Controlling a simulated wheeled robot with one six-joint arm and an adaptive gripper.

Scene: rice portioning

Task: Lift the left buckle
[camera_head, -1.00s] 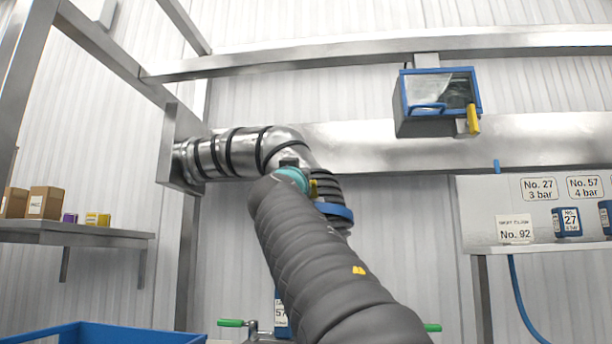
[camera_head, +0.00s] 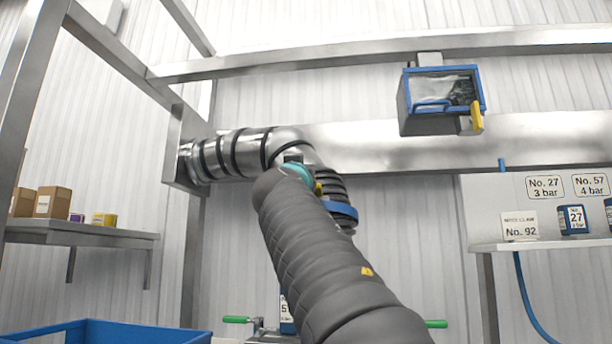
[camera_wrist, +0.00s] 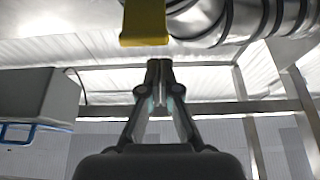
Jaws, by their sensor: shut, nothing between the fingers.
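A steel pipe (camera_head: 240,152) bends down at the upper middle of the head view and ends in a black ribbed section with a blue ring (camera_head: 341,211). A small yellow piece (camera_head: 318,188) shows beside it, partly hidden by my arm. In the wrist view, a yellow tab (camera_wrist: 145,24) hangs at the top edge, just beyond my fingertips; I cannot tell whether it is the left buckle. A gap shows between them. My gripper (camera_wrist: 160,66) is shut and empty, its fingertips together. In the head view my arm hides the gripper.
A blue-framed box (camera_head: 441,100) with a yellow handle hangs on the beam; it also shows in the wrist view (camera_wrist: 40,100). Green-ended handles (camera_head: 237,320) show low behind my arm. A blue crate (camera_head: 110,333) is lower left, a shelf with boxes (camera_head: 75,231) left.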

